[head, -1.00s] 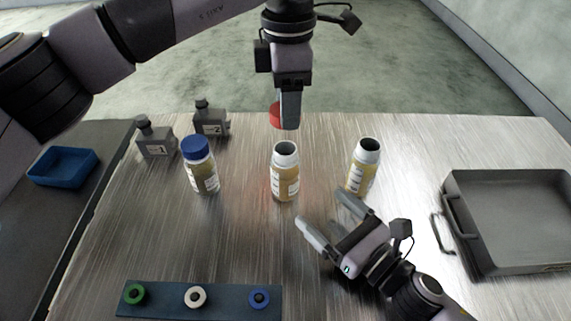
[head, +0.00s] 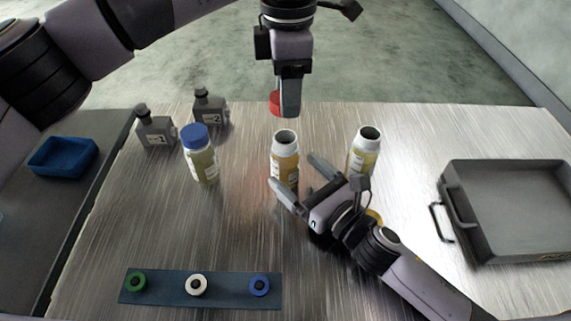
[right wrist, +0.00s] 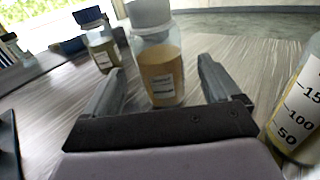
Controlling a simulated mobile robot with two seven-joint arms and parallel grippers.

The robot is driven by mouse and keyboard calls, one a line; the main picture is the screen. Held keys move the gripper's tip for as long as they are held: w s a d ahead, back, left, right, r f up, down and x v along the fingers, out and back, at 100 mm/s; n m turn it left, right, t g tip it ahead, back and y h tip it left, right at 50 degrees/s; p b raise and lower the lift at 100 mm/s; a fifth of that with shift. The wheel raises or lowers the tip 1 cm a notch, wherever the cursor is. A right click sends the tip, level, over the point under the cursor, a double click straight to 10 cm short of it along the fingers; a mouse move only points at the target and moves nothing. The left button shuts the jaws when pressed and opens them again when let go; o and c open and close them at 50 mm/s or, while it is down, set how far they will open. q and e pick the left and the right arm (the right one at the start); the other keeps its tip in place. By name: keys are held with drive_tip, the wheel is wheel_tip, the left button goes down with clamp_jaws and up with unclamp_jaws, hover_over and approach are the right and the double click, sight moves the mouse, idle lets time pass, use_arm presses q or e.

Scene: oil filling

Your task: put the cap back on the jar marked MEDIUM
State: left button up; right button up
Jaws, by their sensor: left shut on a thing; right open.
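Three jars stand upright on the metal table. The middle jar (head: 285,160) is open with an amber filling. It also shows between my right fingers in the right wrist view (right wrist: 162,75). The right jar (head: 363,150) is open. The left jar (head: 202,165) wears a blue cap (head: 195,137). The jar labels are too small to read. My left gripper (head: 288,105) is shut on a red cap (head: 275,102) above and behind the middle jar. My right gripper (head: 297,172) is open, low, with its fingers pointing at the middle jar, apparently not closed on it.
Two grey bottles (head: 155,130) (head: 209,108) stand at the back left. A blue tray (head: 62,158) lies on the left side surface. A dark strip with three coloured rings (head: 227,290) lies at the front. A grey pan (head: 510,210) stands at the right.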

sight(288, 137)
drive_tip(key=shift+x, duration=2.25)
drive_tip(key=c, duration=1.5)
use_arm(q)
drive_tip(key=shift+f, duration=2.55)
drive_tip(key=shift+f, duration=0.85)
drive_tip(key=shift+f, duration=0.55)
